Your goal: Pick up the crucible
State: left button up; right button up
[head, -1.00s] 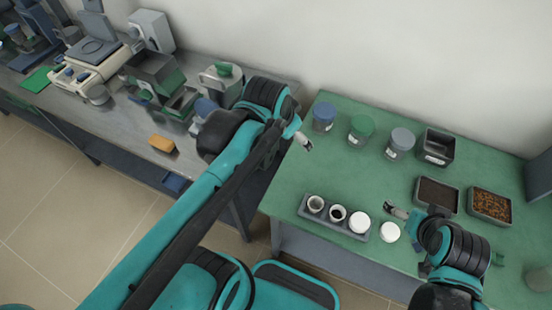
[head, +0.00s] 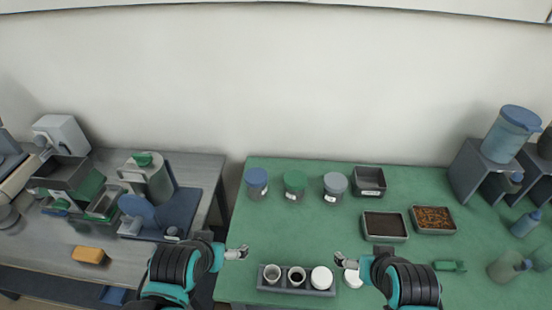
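A grey rack (head: 309,291) near the front edge of the green table holds two open white crucibles and a round white lid or covered cup. The left crucible (head: 272,273) looks light inside, and the middle crucible (head: 296,276) looks dark inside. The white round piece (head: 321,278) sits at the right end. Another white disc (head: 353,279) lies on the table right of the rack. My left gripper (head: 243,253) is to the left of the rack, apart from it. My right gripper (head: 341,260) is above and right of the rack's right end. Both are too small to tell open or shut.
Jars with blue (head: 256,183), green (head: 294,186) and grey (head: 335,187) lids stand behind. An empty tray (head: 368,182), a dark-filled tray (head: 385,226) and a brown-filled tray (head: 432,220) are at right. The table's middle is clear. Equipment (head: 150,179) fills the left bench.

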aim_at(297, 275)
jog(key=k+j+u, duration=0.3)
jog(key=k+j, duration=0.15)
jog(key=j, duration=0.2)
jog(key=k+j+u, duration=0.15)
jog(key=j, duration=0.2)
jog(key=k, duration=0.05)
